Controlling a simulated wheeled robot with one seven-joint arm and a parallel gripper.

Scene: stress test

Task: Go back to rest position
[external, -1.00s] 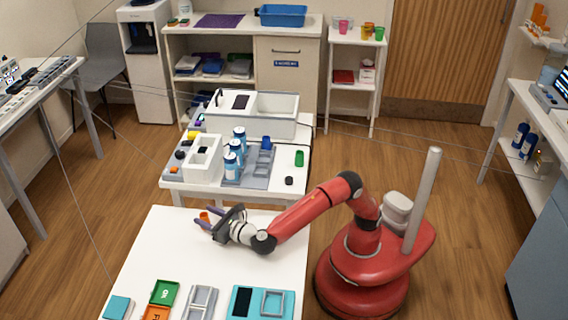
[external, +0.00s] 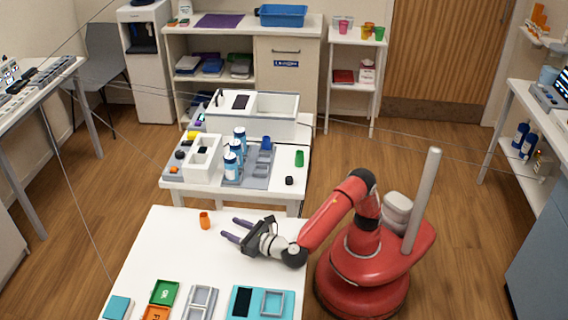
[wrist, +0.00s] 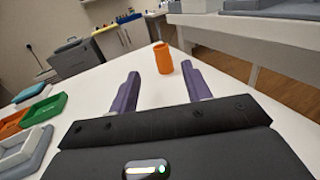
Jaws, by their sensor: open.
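My gripper (external: 236,231) is open and empty, low above the white front table (external: 172,238). Its two purple fingers point left in the external view. They also show spread apart in the wrist view (wrist: 160,92). An orange cup (external: 204,220) stands upright on the table, to the left of the fingertips and apart from them. In the wrist view the orange cup (wrist: 163,58) stands beyond the fingertips, in line with the gap between them. My red arm is bent, with its elbow raised above the table's right edge.
Green (external: 164,292) and orange (external: 156,313) trays, a grey tray (external: 187,303) and a teal board (external: 234,303) lie along the table's near side. A second table behind holds blue-and-white cans (external: 231,166) and a large white bin (external: 275,124). The front table's middle is clear.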

